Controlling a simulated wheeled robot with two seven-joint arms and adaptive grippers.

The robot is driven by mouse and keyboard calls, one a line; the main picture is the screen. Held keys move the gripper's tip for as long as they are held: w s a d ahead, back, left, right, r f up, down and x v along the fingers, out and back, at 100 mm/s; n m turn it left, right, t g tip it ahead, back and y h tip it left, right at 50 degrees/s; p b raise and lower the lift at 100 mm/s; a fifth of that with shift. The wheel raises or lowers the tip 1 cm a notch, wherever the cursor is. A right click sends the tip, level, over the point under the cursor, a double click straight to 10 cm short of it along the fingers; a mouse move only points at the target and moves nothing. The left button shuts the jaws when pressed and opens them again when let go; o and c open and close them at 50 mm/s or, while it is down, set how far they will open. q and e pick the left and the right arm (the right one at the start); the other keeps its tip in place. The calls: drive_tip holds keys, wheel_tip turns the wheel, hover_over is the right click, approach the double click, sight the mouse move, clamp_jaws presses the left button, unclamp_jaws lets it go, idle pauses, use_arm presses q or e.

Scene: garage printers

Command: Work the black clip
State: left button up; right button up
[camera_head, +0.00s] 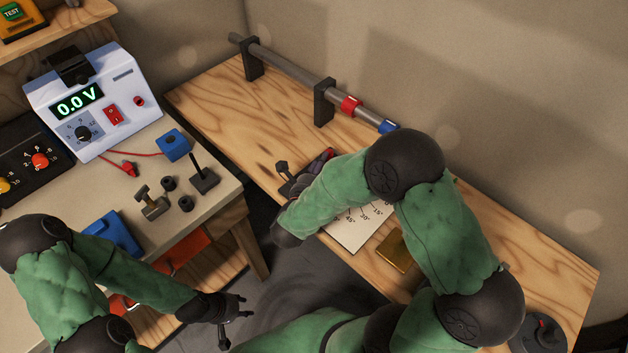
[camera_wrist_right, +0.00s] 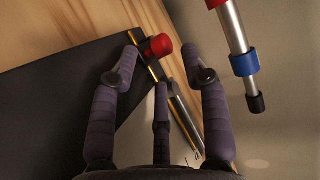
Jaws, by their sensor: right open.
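I cannot tell for certain which thing is the black clip. A dark flat piece (camera_wrist_right: 60,105) fills the left of the right wrist view, beside a red knob (camera_wrist_right: 158,46) and a slim metal cylinder (camera_wrist_right: 183,118). My right gripper (camera_wrist_right: 165,75) is open, its purple-grey fingers spread around the knob and cylinder without visibly gripping them. In the head view my forearm largely hides this gripper (camera_head: 318,165) over the wooden bench. My left gripper (camera_head: 238,310) looks open and empty, low in front of the workbench.
A grey rod with a red collar (camera_head: 350,106) and blue collar (camera_head: 388,127) runs along the wall. An angle sheet (camera_head: 350,232) and brass block (camera_head: 397,252) lie on the wooden bench (camera_head: 215,95). A white meter (camera_head: 95,100) stands on the left table.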

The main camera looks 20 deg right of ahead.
drive_tip(key=v, duration=0.8)
idle(0.5)
